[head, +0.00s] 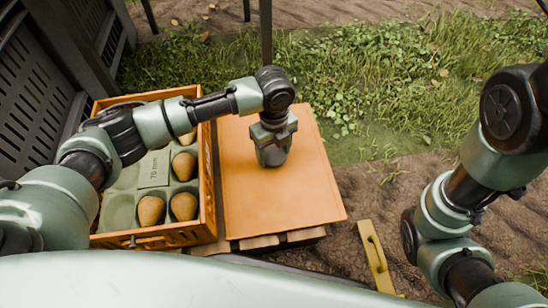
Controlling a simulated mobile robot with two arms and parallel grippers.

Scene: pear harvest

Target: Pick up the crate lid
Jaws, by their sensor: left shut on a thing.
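The crate lid (283,193) is a flat orange panel lying to the right of the open crate, on top of a wooden slatted base. My left gripper (272,157) points down onto the upper middle of the lid and is shut on it. The part it grips is hidden under the gripper body. The orange crate (208,190) holds a grey-green tray with several pears in its pockets; my left arm crosses over it and hides part of it. My right arm is at the right side, and its gripper is out of view.
The wooden base (262,242) shows under the lid's near edge. A yellow handled object (373,255) lies on the soil right of the lid. Dark slatted bins (40,95) stand at the left. A thin dark post (266,35) rises behind the lid. Grass and soil lie beyond.

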